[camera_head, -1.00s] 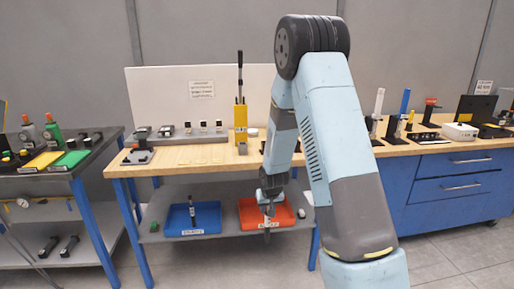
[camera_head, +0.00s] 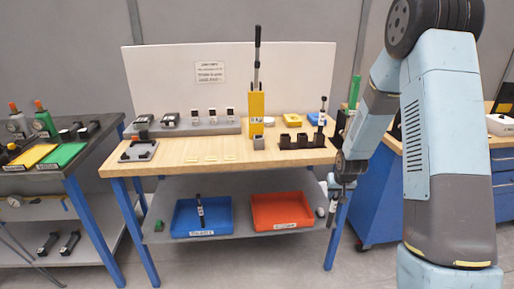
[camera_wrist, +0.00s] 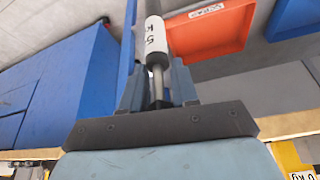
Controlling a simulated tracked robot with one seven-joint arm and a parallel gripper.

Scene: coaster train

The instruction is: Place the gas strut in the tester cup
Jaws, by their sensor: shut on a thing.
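My gripper (camera_head: 338,184) is shut on a gas strut (camera_wrist: 155,42), which has a white labelled body and a thin grey rod between the fingers in the wrist view. In the head view the strut hangs down from my gripper, to the right of the orange tray and near the bench's right leg. A second strut-like piece (camera_head: 200,206) stands in the blue tray (camera_head: 180,231). I cannot tell which part is the tester cup.
The orange tray (camera_head: 297,223) on the lower shelf looks empty. A black block with several holders (camera_head: 301,142) stands at the bench's right, close to my arm. A grey fixture (camera_head: 138,151) is at the left. The bench front is mostly clear. My arm hides part of the right bench.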

